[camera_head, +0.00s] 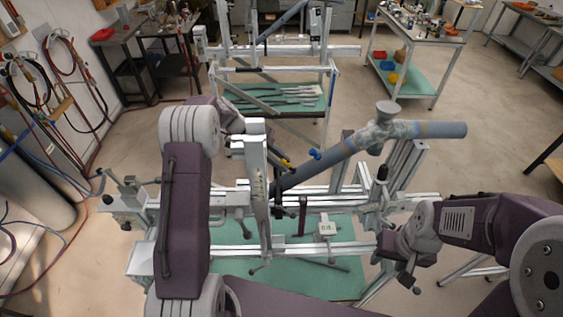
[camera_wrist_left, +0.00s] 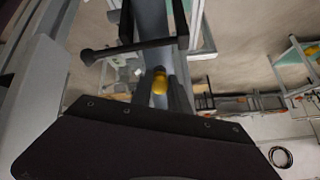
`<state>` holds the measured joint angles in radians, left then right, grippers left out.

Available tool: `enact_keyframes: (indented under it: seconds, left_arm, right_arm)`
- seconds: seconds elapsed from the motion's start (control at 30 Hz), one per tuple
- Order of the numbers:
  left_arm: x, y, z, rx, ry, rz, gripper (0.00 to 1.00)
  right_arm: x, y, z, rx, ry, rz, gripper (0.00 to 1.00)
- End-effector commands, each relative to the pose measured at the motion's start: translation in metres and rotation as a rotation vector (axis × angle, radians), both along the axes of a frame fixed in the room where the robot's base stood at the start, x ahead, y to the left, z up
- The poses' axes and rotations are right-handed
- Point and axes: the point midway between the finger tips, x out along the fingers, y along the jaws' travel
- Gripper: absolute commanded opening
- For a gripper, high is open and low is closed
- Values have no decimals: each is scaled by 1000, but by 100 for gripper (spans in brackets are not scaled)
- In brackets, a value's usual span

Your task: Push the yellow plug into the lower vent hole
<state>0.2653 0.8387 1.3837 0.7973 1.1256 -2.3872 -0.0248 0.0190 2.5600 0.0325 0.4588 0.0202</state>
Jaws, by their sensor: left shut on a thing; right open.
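The yellow plug (camera_head: 286,163) is near the lower left end of the slanted grey tube (camera_head: 340,152) in the head view. It also shows in the left wrist view (camera_wrist_left: 159,82), between the fingers of my left gripper (camera_wrist_left: 160,98). My left gripper is shut on the plug, mostly hidden behind the fixture upright in the head view. A blue plug (camera_head: 315,154) stands on the tube, up and right of the yellow one. I cannot make out the lower vent hole or whether the yellow plug touches it. My right gripper (camera_head: 401,275) is open and empty, right of the jig.
The jig's aluminium upright (camera_head: 257,180) stands close to my left gripper. Rails, clamps and a small white block (camera_head: 326,228) lie below the tube, above a green shelf (camera_head: 290,273).

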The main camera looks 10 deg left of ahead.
Motion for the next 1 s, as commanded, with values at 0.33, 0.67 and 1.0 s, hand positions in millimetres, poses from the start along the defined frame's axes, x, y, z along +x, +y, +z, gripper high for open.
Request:
enact_keyframes:
  seconds: [0.33, 0.67, 1.0]
  left_arm:
    - [0, 0, 0, 0, 0, 0, 0]
    - [0, 0, 0, 0, 1, -1, 0]
    - [0, 0, 0, 0, 0, 0, 0]
  right_arm:
    - [0, 0, -5, 0, 0, 0, 46]
    - [0, 0, -8, 0, 0, 0, 46]
    - [0, 0, -7, 0, 0, 0, 46]
